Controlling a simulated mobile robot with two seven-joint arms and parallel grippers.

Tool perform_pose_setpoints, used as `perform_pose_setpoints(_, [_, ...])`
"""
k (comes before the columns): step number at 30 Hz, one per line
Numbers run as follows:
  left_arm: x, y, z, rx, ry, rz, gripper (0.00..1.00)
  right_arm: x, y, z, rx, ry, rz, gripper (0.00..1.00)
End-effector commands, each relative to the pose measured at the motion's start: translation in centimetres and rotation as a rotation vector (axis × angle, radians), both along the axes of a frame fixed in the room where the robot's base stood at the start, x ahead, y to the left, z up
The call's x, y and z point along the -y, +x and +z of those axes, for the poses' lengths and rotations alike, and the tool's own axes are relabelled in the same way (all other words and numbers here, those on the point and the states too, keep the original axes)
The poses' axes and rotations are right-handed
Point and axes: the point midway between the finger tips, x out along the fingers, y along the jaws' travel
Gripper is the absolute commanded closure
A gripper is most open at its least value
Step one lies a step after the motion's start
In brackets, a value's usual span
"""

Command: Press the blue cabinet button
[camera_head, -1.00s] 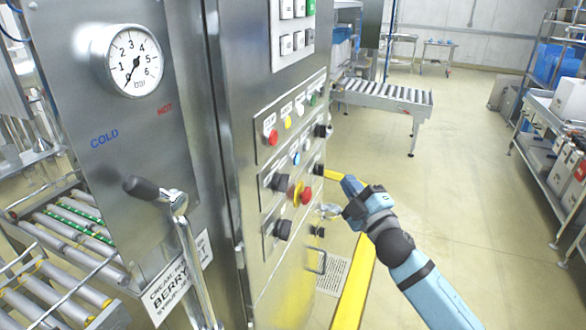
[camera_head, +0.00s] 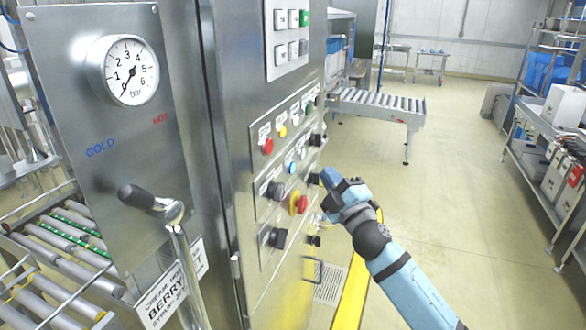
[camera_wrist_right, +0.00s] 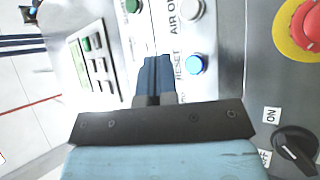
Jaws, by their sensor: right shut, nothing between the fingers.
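The blue button (camera_head: 292,167) sits on the side control panel of the steel cabinet (camera_head: 240,110), in a row below the red and yellow buttons. In the right wrist view the blue button (camera_wrist_right: 194,64) is labelled RESET, just right of the fingertips. My right gripper (camera_wrist_right: 157,62) is shut and empty, with its fingers pointing at the panel. In the head view the right gripper (camera_head: 328,178) is to the right of the blue button, apart from it there. Whether the fingertips touch the panel I cannot tell. My left gripper is out of view.
A red emergency stop on a yellow ring (camera_head: 298,204) and black rotary knobs (camera_head: 276,190) are below the blue button. A white button (camera_wrist_right: 190,10) is beside it in the wrist view. A lever (camera_head: 150,200) stands at left. Open floor (camera_head: 460,200) lies right.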

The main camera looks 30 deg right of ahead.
Motion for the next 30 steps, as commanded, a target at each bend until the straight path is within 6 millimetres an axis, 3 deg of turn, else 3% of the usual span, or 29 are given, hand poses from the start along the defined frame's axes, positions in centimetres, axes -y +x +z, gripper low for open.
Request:
perform_pose_setpoints(12, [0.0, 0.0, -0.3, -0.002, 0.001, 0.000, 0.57, -2.8, 3.2, 0.0, 0.000, 0.001, 0.000, 1.00])
perform_pose_setpoints(30, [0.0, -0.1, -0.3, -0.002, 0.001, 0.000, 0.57, -2.9, 3.4, 0.0, 0.000, 0.001, 0.000, 1.00])
